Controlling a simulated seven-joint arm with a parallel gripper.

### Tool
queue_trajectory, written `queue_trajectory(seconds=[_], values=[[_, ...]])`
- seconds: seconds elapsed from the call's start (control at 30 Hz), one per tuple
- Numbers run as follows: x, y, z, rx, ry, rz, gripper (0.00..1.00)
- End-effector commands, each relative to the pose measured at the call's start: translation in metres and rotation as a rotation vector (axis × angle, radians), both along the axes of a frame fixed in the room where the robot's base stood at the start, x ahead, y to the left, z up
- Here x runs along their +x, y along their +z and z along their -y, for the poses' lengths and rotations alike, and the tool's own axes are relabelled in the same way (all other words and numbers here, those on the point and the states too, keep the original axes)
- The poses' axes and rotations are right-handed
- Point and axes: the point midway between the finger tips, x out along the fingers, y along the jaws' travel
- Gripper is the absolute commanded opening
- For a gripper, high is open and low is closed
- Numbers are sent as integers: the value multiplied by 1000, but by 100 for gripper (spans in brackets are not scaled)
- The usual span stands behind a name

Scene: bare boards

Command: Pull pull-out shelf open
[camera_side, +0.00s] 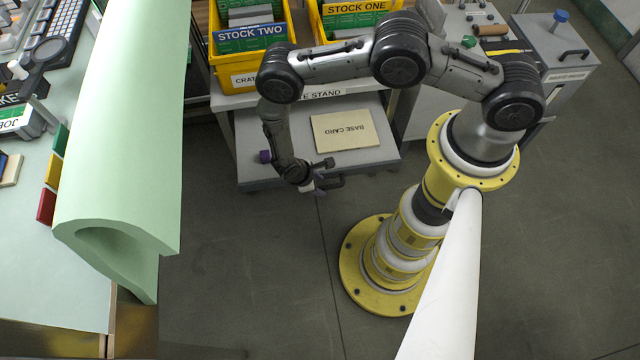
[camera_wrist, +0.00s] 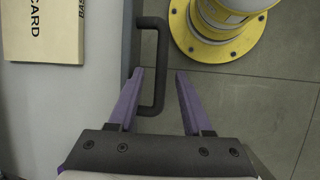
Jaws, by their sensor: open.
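The pull-out shelf (camera_side: 245,150) is a grey board low in the crate stand, jutting out from under its upper deck. A dark handle (camera_side: 333,181) is on its front edge. In the wrist view, the shelf (camera_wrist: 100,90) is at left and its U-shaped handle (camera_wrist: 160,60) stands out to the right. My gripper (camera_side: 312,190) is at the shelf's front edge, beside the handle. In the wrist view, my gripper (camera_wrist: 159,73) is open with purple fingers, and the handle's bar appears between them. Contact cannot be told.
A tan base card (camera_side: 345,131) lies on the shelf. Yellow crates (camera_side: 236,78) stand on the deck above. My yellow base stands close to the right of the handle. Grey floor (camera_side: 260,260) in front of the shelf is clear. A green sheet (camera_side: 120,130) hangs at left.

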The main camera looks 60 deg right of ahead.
Motion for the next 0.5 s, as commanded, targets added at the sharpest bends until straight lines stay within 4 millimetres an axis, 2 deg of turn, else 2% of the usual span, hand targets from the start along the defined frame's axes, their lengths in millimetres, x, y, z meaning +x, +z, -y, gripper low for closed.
queue_trajectory(seconds=[0.5], values=[[17,93,-40,3,0,4,50]])
